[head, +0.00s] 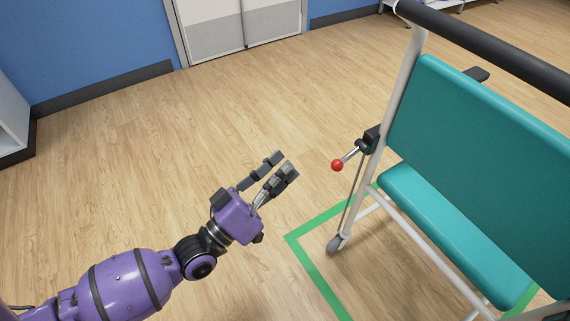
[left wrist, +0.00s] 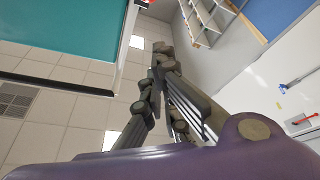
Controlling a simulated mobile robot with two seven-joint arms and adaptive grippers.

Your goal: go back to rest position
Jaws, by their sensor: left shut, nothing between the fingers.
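My left gripper (head: 279,166) is purple with dark grey fingers and reaches in from the lower left of the head view. Its fingers are shut with nothing held between them, and it hangs over the wooden floor, left of the wheelchair-like chair. The fingers also show close up in the left wrist view (left wrist: 160,62). The teal chair (head: 470,125) with a white frame stands at the right. A lever with a red ball knob (head: 337,165) sticks out from the chair's side, apart from my fingertips. My right gripper is not in view.
A green line (head: 320,275) marks the floor around the chair. A black push bar (head: 500,50) crosses the top right. Grey-white doors (head: 240,28) and a blue wall (head: 80,35) stand at the back. The wooden floor between them and my arm is clear.

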